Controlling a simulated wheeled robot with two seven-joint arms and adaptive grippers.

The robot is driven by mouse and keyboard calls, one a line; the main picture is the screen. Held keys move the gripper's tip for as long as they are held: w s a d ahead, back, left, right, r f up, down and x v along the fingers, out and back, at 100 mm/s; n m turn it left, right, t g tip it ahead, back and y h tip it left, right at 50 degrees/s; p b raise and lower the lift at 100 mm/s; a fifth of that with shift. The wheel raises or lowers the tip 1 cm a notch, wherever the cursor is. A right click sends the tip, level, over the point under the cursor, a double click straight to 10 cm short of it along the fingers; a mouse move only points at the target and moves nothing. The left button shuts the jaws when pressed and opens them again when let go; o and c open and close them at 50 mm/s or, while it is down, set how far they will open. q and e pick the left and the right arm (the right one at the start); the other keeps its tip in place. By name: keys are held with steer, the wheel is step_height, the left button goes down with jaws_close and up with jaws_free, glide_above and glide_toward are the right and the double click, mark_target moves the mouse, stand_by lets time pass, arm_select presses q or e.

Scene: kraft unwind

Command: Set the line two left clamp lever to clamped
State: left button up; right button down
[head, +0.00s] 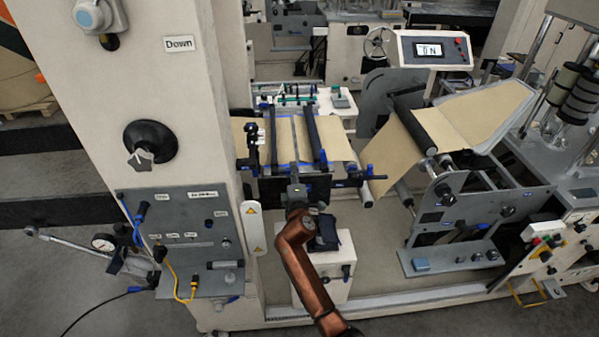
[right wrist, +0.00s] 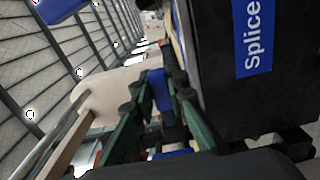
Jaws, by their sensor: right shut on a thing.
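My right gripper (head: 295,190) is at the front edge of the splice table (head: 343,150), on the end of my copper-coloured arm. In the right wrist view its green fingers (right wrist: 160,115) close around a small blue part (right wrist: 157,82), which looks like a clamp lever's handle. The grip point is hidden in the head view, so I cannot tell the lever's angle. A black upright clamp part (head: 252,143) stands at the table's left side, left of the gripper. Another black and blue part (head: 372,172) sits at its right side. My left gripper is not in view.
A black block with a blue "Splice" label (right wrist: 252,35) is close beside the fingers. A cream machine column (head: 180,80) with a grey control panel (head: 190,235) stands left. The unwind frame (head: 450,205) and a display box (head: 432,50) are right. Brown web (head: 275,143) crosses the table.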

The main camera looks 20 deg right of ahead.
steer(key=shift+f, duration=0.2)
stand_by(0.3)
steer(key=c, duration=1.9)
jaws_free()
steer(key=shift+r, duration=0.1)
steer(key=shift+s, duration=0.1)
steer(key=v, duration=1.2)
